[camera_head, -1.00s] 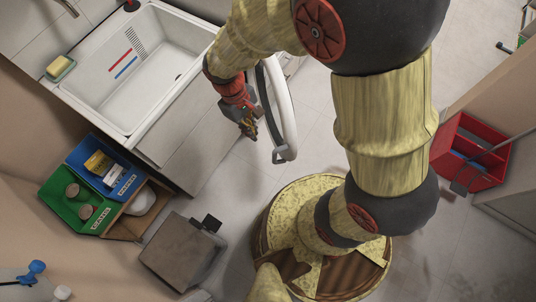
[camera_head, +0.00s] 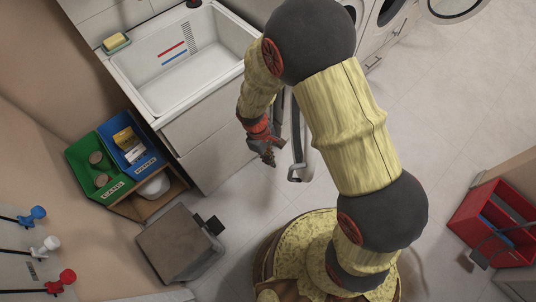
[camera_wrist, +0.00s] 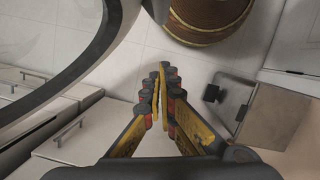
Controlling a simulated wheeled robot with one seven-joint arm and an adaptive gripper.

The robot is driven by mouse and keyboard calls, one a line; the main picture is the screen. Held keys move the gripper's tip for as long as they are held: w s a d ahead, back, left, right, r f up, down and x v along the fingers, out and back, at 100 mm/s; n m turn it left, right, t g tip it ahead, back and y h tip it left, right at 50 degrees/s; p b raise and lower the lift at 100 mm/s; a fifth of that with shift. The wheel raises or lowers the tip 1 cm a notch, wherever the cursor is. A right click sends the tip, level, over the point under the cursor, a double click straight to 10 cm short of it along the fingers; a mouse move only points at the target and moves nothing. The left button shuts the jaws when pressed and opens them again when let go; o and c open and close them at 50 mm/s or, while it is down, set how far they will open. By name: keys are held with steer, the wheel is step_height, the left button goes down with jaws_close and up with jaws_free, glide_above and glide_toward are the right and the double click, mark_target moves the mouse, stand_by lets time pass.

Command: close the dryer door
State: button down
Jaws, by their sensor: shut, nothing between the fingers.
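A round appliance door stands open beside my gripper, its grey rim (camera_head: 298,160) seen nearly edge-on in the head view. In the wrist view its dark ring and glass (camera_wrist: 95,45) fill the upper left. A second round door (camera_head: 455,12) stands open at the top right, by white front-loading machines (camera_head: 385,25). I cannot tell from labels which door is the dryer's. My gripper (camera_head: 268,158) is shut and empty, just left of the near door, with a gap in the head view. Its fingertips (camera_wrist: 160,80) meet in the wrist view. My arm hides the near door's hinge side.
A white sink (camera_head: 190,60) and drawers are at the upper left. Green (camera_head: 82,165) and blue (camera_head: 130,150) bins and a grey box (camera_head: 180,243) stand at the left. A red crate (camera_head: 495,220) is at the right. Open floor lies right of my arm.

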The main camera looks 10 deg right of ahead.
steer(key=s+d, duration=0.1)
steer(key=s+d+f+b, duration=0.1)
steer(key=d, duration=0.1)
steer(key=shift+s+d+f+b, duration=0.25)
steer(key=shift+s+f+b, duration=0.05)
steer(key=shift+s+f, duration=0.1)
